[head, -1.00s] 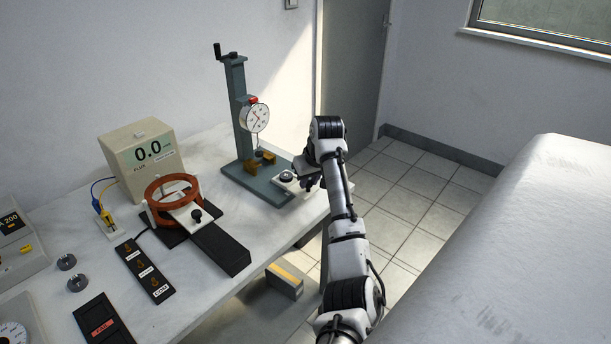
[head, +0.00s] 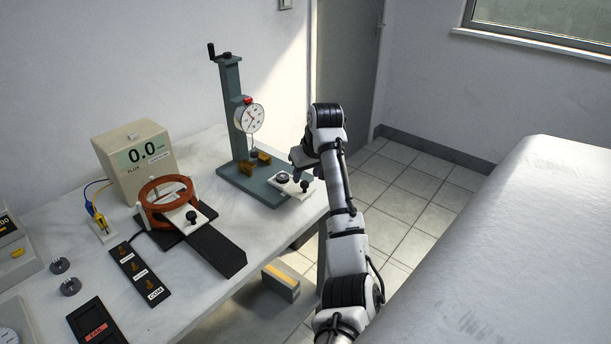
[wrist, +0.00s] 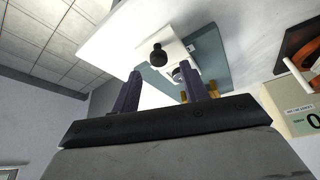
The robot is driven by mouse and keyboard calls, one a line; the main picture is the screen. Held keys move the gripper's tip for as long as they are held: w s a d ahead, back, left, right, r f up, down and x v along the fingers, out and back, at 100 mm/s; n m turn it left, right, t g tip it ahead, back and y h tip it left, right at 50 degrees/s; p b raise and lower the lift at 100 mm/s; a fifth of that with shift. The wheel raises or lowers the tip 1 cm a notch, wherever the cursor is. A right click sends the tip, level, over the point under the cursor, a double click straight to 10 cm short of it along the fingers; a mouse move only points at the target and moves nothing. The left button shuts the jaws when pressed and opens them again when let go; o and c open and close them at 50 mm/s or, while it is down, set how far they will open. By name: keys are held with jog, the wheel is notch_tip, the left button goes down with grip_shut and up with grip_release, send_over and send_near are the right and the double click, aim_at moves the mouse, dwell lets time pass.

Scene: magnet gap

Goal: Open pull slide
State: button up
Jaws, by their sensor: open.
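The gauge stand (head: 232,120) with its dial (head: 250,117) stands at the back of the bench. A white slide plate (head: 288,190) lies at the right end of its base, with a round metal piece (head: 283,178) and a black knob (head: 305,187) on it. The wrist view shows the white plate (wrist: 115,28), the black knob (wrist: 158,54) and the metal piece (wrist: 178,74). My gripper (wrist: 160,82) is open and empty, its two dark purple fingers apart and pointing toward the plate. The knob appears beyond the fingertips, not held. In the head view the fingers are mostly hidden.
A flux meter (head: 136,165) stands at the back left. Left of the stand is an orange coil (head: 153,218) with a second white plate and black knob (head: 193,217). A black button strip (head: 138,270) and two metal discs lie nearer. Floor is open right of the bench.

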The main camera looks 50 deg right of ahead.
jog(key=v, duration=1)
jog(key=shift+r+b, duration=0.15)
jog(key=shift+b, duration=0.25)
